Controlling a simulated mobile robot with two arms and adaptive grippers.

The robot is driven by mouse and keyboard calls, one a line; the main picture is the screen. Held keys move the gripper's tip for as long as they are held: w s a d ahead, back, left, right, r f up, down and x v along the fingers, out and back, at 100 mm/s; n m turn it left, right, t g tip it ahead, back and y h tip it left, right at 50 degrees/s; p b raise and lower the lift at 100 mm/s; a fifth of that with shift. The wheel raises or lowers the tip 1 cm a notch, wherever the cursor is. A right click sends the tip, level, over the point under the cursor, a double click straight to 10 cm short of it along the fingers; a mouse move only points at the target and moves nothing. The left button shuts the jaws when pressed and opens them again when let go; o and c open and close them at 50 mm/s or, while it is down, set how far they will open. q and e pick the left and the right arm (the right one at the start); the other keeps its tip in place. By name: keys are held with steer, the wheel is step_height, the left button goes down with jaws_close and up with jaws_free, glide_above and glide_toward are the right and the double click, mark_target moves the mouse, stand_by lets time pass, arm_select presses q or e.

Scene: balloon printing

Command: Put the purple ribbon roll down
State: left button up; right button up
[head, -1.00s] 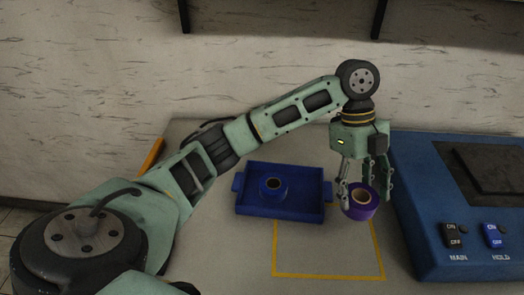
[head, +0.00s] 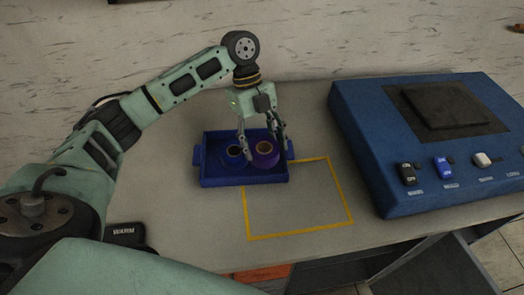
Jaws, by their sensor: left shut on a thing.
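The purple ribbon roll (head: 266,158) is between the fingers of my left gripper (head: 262,147), which is shut on it. My gripper points down and has the roll at the right side of the blue tray (head: 228,182). A blue ribbon roll (head: 231,160) sits in the tray just left of the purple one. One finger comes down between the two rolls. I cannot tell whether the purple roll touches the tray floor. My right gripper is not in view.
A yellow-outlined square (head: 300,198) on the grey table is empty. A blue machine (head: 360,150) with switches and a dark plate stands at the right. The wall is behind the table. An open drawer or door (head: 440,270) shows below the front edge.

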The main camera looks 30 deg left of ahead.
mark_target(260, 145)
arm_select(q)
steer(key=shift+f, duration=1.95)
steer(key=o, duration=1.2)
steer(key=shift+f, duration=0.1)
steer(key=v, duration=1.2)
steer(key=shift+d+b, duration=0.1)
steer(key=shift+b, duration=0.25)
